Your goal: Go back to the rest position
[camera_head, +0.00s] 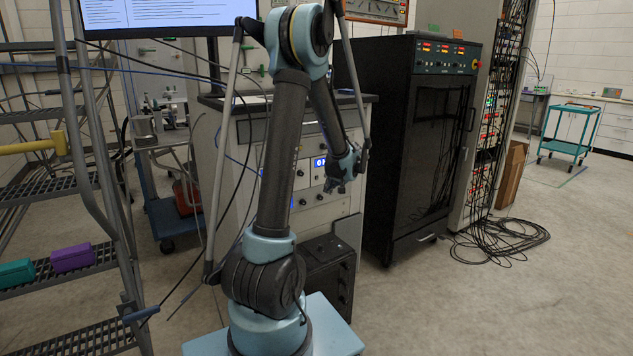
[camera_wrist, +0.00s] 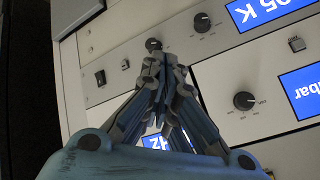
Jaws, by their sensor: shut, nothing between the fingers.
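My arm stands in the middle of the head view, folded over at the top. My gripper (camera_head: 341,184) hangs at its end in front of a grey instrument cabinet (camera_head: 327,224). In the wrist view my gripper (camera_wrist: 160,65) has its fingertips together, with nothing visible held. Behind the fingertips is a light panel (camera_wrist: 220,75) with black knobs and blue displays. One knob (camera_wrist: 153,45) shows just beyond the fingertips; I cannot tell whether they touch it. Part of one display is hidden behind the fingers.
A metal stair (camera_head: 70,180) with a teal box (camera_head: 16,273) and a purple box (camera_head: 73,257) stands at the left. A black rack (camera_head: 425,150) is right of the cabinet. Coiled cables (camera_head: 500,240) lie on the floor. The floor at the right front is clear.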

